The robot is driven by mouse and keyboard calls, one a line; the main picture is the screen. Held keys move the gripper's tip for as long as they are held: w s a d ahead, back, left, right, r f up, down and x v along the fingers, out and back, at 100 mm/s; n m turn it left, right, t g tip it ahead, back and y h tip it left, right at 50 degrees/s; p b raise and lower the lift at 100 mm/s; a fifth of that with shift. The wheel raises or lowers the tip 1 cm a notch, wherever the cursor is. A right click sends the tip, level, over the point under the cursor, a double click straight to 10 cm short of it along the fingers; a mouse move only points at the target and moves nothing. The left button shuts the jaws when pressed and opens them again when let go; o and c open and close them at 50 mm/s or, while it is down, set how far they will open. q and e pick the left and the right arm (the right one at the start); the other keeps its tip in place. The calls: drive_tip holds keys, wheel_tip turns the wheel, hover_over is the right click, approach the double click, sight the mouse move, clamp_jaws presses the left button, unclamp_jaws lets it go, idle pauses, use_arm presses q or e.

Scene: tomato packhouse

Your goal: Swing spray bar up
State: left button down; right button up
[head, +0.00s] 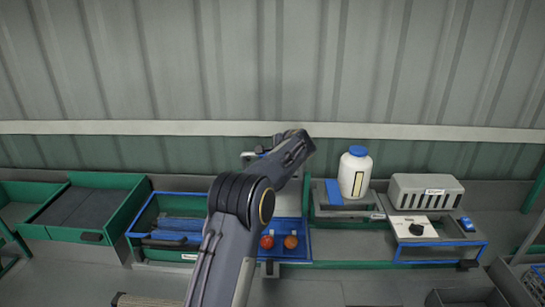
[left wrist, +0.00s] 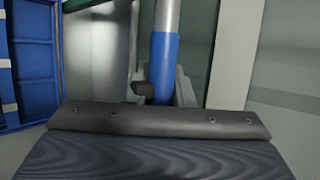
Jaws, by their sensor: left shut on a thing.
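The spray bar (left wrist: 166,62) shows in the left wrist view as an upright grey tube with a blue sleeve. My left gripper (left wrist: 163,92) is at the lower part of the sleeve, shut on it; the fingers show only in part behind a dark bolted plate. In the head view my left arm reaches up from the bottom middle, and its wrist end is in front of the wall. My right gripper is in neither view.
A blue tray (head: 287,252) with red and orange tomatoes (head: 267,242) lies right of my arm. A green-framed bin (head: 135,232) stands left. A white jug (head: 355,173) with a blue cap and a grey vented box (head: 426,192) stand right. The ribbed wall closes the back.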

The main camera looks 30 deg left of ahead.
use_arm(q)
drive_tip(key=shift+f, duration=0.2)
idle(0.3)
drive_tip(key=c, duration=1.3)
unclamp_jaws()
drive_tip(key=shift+r, duration=0.1)
drive_tip(key=shift+d, duration=0.1)
drive_tip(key=b+v, duration=0.2)
drive_tip(key=v, duration=0.5)
drive_tip(key=shift+s+d+r+b, duration=0.2)
drive_tip(key=shift+s+b, duration=0.05)
drive_tip(key=shift+b, duration=0.05)
